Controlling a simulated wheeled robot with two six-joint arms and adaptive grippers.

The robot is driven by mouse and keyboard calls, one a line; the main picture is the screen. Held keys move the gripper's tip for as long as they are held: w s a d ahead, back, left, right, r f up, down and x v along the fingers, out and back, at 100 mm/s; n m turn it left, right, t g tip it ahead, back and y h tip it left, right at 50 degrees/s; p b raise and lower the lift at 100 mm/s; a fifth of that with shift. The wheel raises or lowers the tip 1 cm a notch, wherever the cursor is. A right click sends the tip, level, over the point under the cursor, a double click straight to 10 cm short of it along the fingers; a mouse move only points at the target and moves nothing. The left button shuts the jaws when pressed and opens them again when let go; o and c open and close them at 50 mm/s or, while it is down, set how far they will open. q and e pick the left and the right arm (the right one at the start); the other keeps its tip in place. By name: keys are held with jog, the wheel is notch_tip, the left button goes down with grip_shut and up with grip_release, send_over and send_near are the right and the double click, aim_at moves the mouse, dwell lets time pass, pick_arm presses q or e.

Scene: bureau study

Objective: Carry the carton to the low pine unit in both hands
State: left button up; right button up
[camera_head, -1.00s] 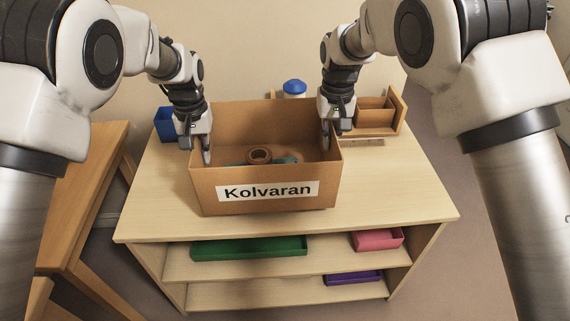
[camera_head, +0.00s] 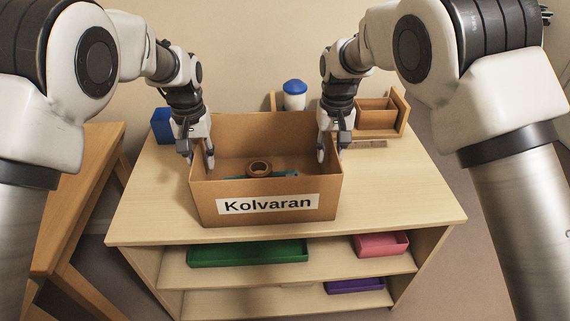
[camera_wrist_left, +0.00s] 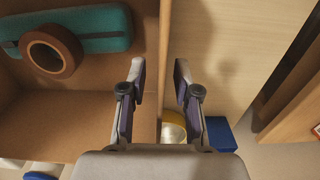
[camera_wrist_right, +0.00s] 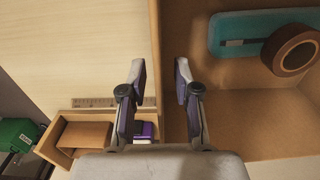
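The open brown carton (camera_head: 215,213), labelled "Kolvaran", stands upright on the top of the low pine unit (camera_head: 410,190), close to its front edge. Inside lie a brown ring (camera_head: 259,168), like a tape roll, and a teal case (camera_wrist_right: 232,32). My left gripper (camera_head: 199,158) is open at the carton's left wall, with one finger inside and one outside. My right gripper (camera_head: 332,154) is open the same way at the right wall. Both wrist views show gaps between the fingers and the wall (camera_wrist_left: 163,50). The carton's underside is hidden.
Behind the carton stand a blue-lidded jar (camera_head: 294,97), a blue box (camera_head: 163,126) and a wooden organiser (camera_head: 378,113). A wooden table (camera_head: 75,180) is at left.

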pick_arm(q)
notch_tip(320, 180, up, 10)
jog(key=shift+f, duration=0.25)
jog(key=shift+r, duration=0.2)
pick_arm(e)
jog(key=shift+r, duration=0.2)
notch_tip(320, 180, up, 12)
jog(key=shift+f, duration=0.15)
